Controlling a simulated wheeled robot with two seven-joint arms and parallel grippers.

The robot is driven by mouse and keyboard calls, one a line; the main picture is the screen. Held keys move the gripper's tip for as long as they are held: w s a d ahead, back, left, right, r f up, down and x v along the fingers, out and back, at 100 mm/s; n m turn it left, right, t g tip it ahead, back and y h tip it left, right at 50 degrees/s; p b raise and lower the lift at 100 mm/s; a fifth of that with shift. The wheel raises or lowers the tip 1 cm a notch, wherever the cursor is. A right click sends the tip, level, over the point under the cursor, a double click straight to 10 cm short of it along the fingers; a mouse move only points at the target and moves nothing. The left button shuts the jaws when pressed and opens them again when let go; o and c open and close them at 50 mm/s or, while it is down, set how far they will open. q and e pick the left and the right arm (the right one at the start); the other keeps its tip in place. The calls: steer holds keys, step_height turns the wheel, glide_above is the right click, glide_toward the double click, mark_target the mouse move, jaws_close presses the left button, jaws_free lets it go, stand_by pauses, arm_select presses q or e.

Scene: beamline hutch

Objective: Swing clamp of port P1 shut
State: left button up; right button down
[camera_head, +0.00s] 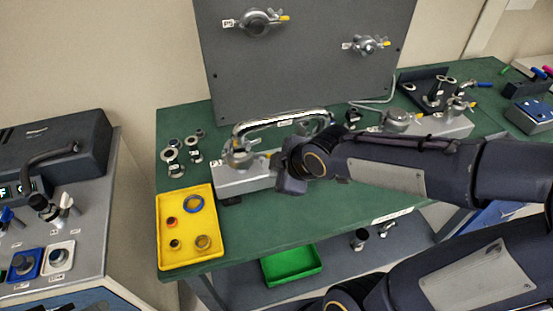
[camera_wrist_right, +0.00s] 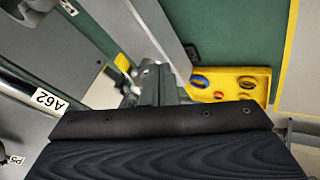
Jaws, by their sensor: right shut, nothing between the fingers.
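A metal port with a clamp (camera_head: 240,157) sits on a grey block (camera_head: 240,182) at the left of the green bench; I take it for P1, but its label is too small to read surely. A yellow tip also shows in the right wrist view (camera_wrist_right: 122,63), just left of the fingers. My right gripper is shut and empty, close beside the clamp. I cannot tell whether it touches the lever, or whether the clamp is open. My left gripper is out of view.
A braided hose (camera_head: 283,118) arches behind the clamp. A yellow tray (camera_head: 188,259) with rings lies in front to the left. A grey panel (camera_head: 300,75) stands behind. Another ported block (camera_head: 450,127) is at the right. Bare green bench lies right of the tray.

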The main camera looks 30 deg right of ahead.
steer(key=w, duration=0.1)
steer(key=w+d+p, duration=0.1)
steer(key=w, duration=0.1)
steer(key=shift+w+d+f+p, duration=0.1)
steer(key=shift+w+d+p, duration=0.2)
steer(key=shift+w, duration=0.1)
steer(key=shift+w+d, duration=0.35)
steer(key=shift+w, duration=0.2)
steer(key=shift+w+d, duration=0.35)
steer(key=shift+w, duration=0.2)
steer(key=shift+s, duration=0.1)
